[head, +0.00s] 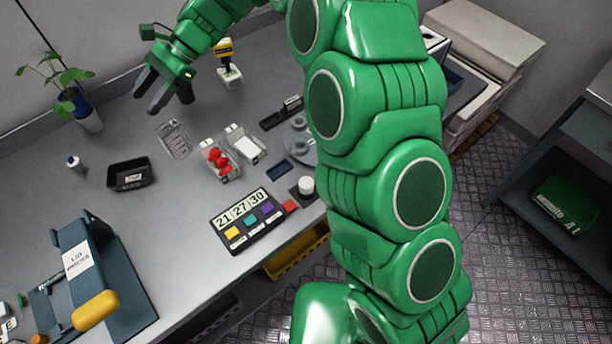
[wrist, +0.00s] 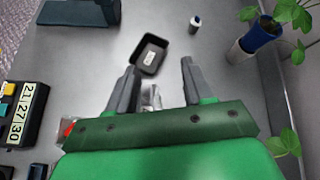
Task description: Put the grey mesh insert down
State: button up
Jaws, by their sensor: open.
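A small grey mesh insert (head: 174,138) lies flat on the grey table, to the left of the clear punnet with red berries (head: 218,160). My gripper (head: 158,103) is open and empty above the table, up and to the left of the insert in the head view. In the wrist view my open gripper (wrist: 158,66) has its two dark fingers apart. A pale piece of the insert (wrist: 152,97) shows low between them, partly hidden by the gripper body.
A black tray (head: 130,175) and a small bottle (head: 74,162) stand left. A potted plant (head: 88,115) is at the back. A second punnet (head: 245,145), a scale (head: 300,140), a clock panel (head: 247,220) and a lid press (head: 95,275) occupy the table.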

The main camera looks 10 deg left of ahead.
jog(key=s+d+r+n+t+h, duration=0.1)
jog(key=s+d+r, duration=0.1)
jog(key=d, duration=0.8)
jog(key=s+d+r+n+t+h, duration=0.1)
jog(key=s+d+r+n+t, duration=0.15)
jog(key=d, duration=0.65)
jog(key=s+d+r+h, duration=0.1)
jog(key=s+d, duration=0.2)
jog(key=d, duration=0.7)
jog(key=s+d+t+h, duration=0.1)
jog(key=s+d, duration=0.4)
jog(key=d, duration=0.3)
jog(key=s+d+f+n+h, duration=0.1)
jog(key=s+d+h, duration=0.1)
jog(key=s+d, duration=0.3)
jog(key=s+d+f+n+t+h, duration=0.1)
jog(key=s+d, duration=0.5)
jog(key=d, duration=0.6)
jog(key=shift+t+h, duration=0.35)
jog(key=shift+h, duration=0.25)
jog(key=shift+f, duration=0.1)
